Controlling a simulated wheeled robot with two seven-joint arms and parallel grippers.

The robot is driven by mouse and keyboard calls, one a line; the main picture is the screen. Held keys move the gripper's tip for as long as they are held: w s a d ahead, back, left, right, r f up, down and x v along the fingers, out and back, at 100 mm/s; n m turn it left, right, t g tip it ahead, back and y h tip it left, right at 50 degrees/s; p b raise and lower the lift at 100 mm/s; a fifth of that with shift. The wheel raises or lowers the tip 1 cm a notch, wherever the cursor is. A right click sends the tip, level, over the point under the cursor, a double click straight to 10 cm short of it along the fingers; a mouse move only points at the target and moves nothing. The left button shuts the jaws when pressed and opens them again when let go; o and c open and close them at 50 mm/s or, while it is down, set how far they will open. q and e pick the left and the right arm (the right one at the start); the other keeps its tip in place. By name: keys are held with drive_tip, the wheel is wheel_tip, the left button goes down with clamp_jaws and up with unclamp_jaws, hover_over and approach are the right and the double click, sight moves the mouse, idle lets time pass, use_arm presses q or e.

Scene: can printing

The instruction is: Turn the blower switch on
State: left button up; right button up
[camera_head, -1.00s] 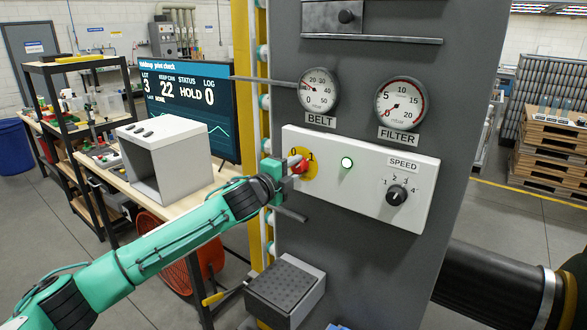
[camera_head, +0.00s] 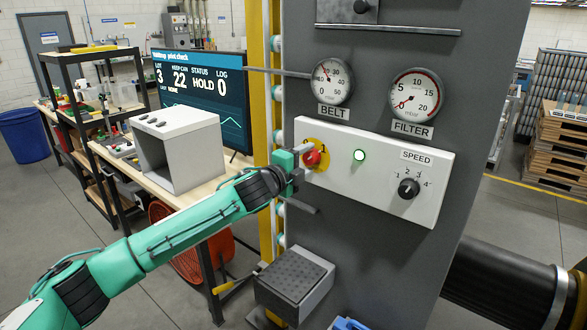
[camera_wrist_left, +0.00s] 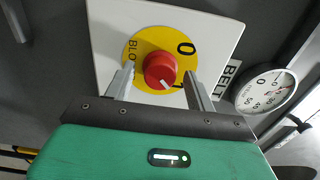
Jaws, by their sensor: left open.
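The blower switch is a red round knob (camera_head: 312,158) on a yellow disc, at the left end of a white panel (camera_head: 387,180). In the left wrist view the red knob (camera_wrist_left: 160,70) has a white mark at its lower edge, towards the 1. The 0 is above the 1, and a label reading "BLO" is partly hidden. My left gripper (camera_head: 297,160) is at the panel's left end, by the knob. In the wrist view my left gripper (camera_wrist_left: 160,82) is open, one finger on each side of the knob, with visible gaps. My right gripper is not in view.
A green lamp (camera_head: 360,155) is lit on the panel. A speed dial (camera_head: 408,188) is to its right. Belt (camera_head: 332,82) and filter (camera_head: 416,95) gauges are above. A monitor (camera_head: 200,103) reads "HOLD". A grey box (camera_head: 178,150) stands on the bench.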

use_arm(q)
drive_tip(key=b+v, duration=0.5)
drive_tip(key=v, duration=0.8)
drive_tip(key=shift+s+a, duration=0.2)
